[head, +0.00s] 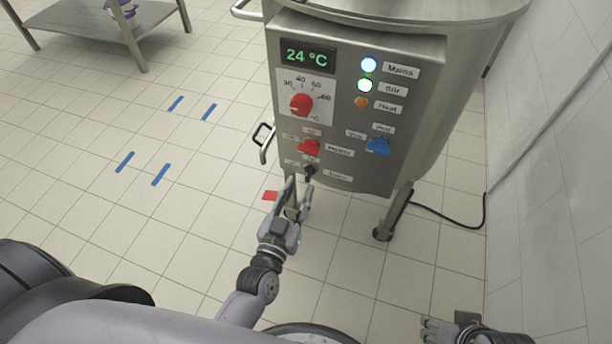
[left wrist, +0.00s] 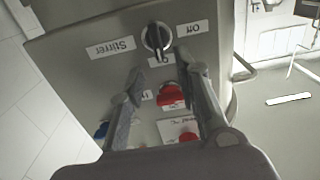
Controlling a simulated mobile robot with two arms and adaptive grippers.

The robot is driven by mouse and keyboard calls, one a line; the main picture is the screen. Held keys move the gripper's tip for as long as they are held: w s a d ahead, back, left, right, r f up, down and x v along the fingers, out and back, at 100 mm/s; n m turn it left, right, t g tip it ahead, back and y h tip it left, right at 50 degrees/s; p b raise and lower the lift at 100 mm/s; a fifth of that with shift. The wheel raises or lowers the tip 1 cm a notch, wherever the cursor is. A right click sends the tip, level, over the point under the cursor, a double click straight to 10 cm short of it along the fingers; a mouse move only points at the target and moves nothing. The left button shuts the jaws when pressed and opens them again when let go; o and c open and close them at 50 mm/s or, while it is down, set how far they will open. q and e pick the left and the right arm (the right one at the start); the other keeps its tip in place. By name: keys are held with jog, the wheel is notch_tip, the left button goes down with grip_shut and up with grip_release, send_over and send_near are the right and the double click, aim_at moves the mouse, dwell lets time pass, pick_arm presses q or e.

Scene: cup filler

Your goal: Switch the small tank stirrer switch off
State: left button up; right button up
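The small tank's stirrer switch (head: 311,171) is a black knob low on the grey control panel. In the left wrist view the knob (left wrist: 157,37) stands between the "Stirrer" label (left wrist: 112,48) and the "Off" label (left wrist: 192,28). Its handle looks roughly in line with the small label beside it, partly readable as "On". My left gripper (head: 298,194) is open just below the panel. In the wrist view its two fingertips (left wrist: 159,67) are spread, with the knob just beyond them and no clear contact. The "Stir" lamp (head: 365,86) is lit. My right gripper (head: 430,328) is low at the right.
The panel also has a red temperature dial (head: 301,104), a red switch (head: 309,147), a blue switch (head: 378,146) and a display (head: 307,56) reading 24 °C. A bar handle (head: 264,143) sticks out at the left. A white wall (head: 555,180) stands right; floor is free left.

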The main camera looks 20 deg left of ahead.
aim_at(307, 174)
pick_arm(q)
jog(key=shift+w+d+b, duration=0.1)
jog(key=shift+w+b, duration=0.25)
jog(key=shift+w, duration=2.45)
jog(key=shift+c, duration=0.4)
grip_shut()
